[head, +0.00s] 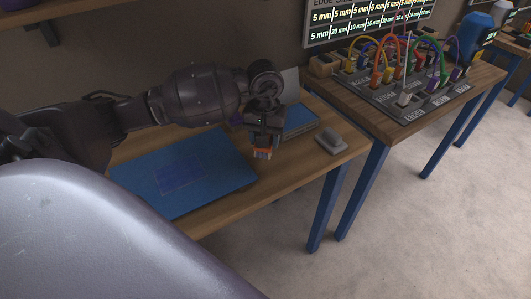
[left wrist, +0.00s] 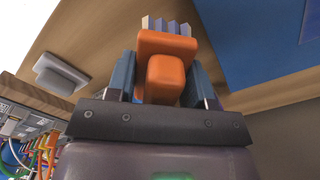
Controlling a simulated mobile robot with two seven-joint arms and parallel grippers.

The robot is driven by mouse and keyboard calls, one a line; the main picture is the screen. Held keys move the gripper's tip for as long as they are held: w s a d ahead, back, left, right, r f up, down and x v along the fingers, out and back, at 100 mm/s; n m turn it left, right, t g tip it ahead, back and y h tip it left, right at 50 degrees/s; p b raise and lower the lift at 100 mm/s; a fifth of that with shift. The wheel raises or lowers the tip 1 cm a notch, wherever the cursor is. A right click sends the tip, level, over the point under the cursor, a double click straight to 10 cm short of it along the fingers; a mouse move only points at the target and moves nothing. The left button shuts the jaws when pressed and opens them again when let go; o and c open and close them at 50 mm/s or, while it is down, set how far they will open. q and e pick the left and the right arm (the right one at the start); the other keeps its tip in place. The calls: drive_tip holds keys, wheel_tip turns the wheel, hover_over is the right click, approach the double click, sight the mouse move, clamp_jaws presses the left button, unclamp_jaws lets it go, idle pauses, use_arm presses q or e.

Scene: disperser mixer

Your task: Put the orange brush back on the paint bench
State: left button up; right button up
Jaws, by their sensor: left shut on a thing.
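The orange brush (left wrist: 166,72) with pale bristles is held between the fingers of my left gripper (left wrist: 165,85) in the left wrist view. In the head view my left gripper (head: 264,148) points down over the wooden bench (head: 235,208), to the right of a blue mat (head: 165,185). I cannot tell whether the brush touches the bench top. My right gripper is not in view.
A grey block (head: 330,143) sits near the bench's right edge, with a blue-topped box (head: 300,120) behind the gripper. A second table (head: 350,97) with a grey rack (head: 411,95) of coloured cables stands to the right. Bare wood lies right of the mat.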

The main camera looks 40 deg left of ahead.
sight(265, 164)
use_arm(q)
drive_tip(key=shift+f, duration=2.85)
drive_tip(key=shift+f, duration=0.1)
drive_tip(key=shift+f+b, duration=0.15)
drive_tip(key=shift+b, duration=0.15)
drive_tip(key=o, duration=0.8)
drive_tip(key=shift+o, duration=0.2)
drive_tip(key=shift+r, duration=0.2)
drive_tip(key=shift+r, duration=0.2)
wheel_tip(265, 164, up, 12)
drive_tip(key=shift+f+p, duration=0.15)
drive_tip(key=shift+p, duration=0.15)
